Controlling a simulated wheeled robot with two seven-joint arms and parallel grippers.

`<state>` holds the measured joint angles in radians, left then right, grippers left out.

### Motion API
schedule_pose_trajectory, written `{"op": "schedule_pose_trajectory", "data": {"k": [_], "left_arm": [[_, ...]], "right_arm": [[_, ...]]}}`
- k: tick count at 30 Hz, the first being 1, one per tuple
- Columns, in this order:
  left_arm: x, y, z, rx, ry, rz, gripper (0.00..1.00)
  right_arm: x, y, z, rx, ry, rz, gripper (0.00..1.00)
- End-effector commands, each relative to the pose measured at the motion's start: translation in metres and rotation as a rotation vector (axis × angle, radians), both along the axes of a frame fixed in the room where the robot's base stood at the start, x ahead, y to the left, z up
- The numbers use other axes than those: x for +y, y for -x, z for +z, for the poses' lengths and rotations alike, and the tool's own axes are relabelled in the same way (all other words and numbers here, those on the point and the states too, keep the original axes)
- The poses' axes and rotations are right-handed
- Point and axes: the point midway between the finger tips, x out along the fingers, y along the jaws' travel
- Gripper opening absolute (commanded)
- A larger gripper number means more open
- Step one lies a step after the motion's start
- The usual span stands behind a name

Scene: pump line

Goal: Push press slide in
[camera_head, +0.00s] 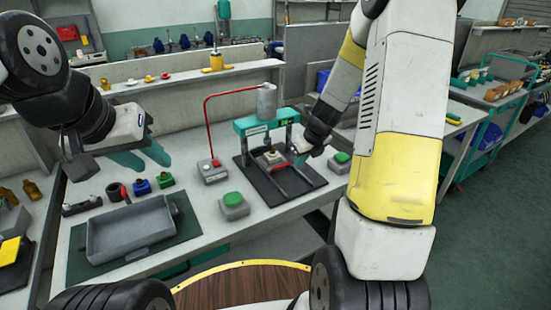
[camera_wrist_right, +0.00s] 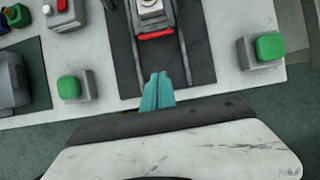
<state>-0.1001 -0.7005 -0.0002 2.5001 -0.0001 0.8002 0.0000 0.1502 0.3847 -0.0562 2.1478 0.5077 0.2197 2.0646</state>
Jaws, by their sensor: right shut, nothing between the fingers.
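The press (camera_head: 266,122) has a teal frame and a grey cylinder on top, and stands on a black base plate with two rails. Its slide (camera_head: 270,158) sits on the rails, carrying a light part; in the right wrist view the slide (camera_wrist_right: 150,12) is cut by the top edge, and its red front bar (camera_wrist_right: 156,35) faces my gripper. My right gripper (camera_wrist_right: 157,76) is shut and empty, its teal fingertips between the rails in the picture, apart from the red bar. In the head view my right gripper (camera_head: 301,146) is partly hidden. My left gripper (camera_head: 143,158) is open and empty.
Green-button boxes (camera_head: 234,205) stand left and right (camera_wrist_right: 262,50) of the base plate. A red-button box (camera_head: 213,171) with a red pipe stands left of the press. A grey tray (camera_head: 132,228) and small coloured parts (camera_head: 142,187) lie at the left.

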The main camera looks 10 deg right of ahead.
Motion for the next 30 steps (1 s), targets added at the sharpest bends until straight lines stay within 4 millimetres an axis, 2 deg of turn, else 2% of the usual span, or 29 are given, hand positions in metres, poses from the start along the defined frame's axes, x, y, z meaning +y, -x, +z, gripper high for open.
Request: {"op": "schedule_pose_trajectory", "data": {"k": [5,17,24,30], "left_arm": [[0.000,0.000,0.000,0.001,0.000,0.000,0.36],[0.000,0.000,0.000,0.000,0.000,0.000,0.36],[0.000,0.000,0.000,0.000,0.000,0.000,0.36],[0.000,0.000,0.000,0.000,0.000,0.000,0.36]], "right_arm": [[0.000,-0.005,-0.016,0.004,-0.012,-0.037,0.00],[0.013,-0.039,-0.091,0.006,-0.012,-0.030,0.00],[0.024,-0.071,-0.084,-0.001,-0.009,-0.028,0.00],[0.026,-0.077,-0.082,0.001,-0.011,-0.030,0.00]]}}
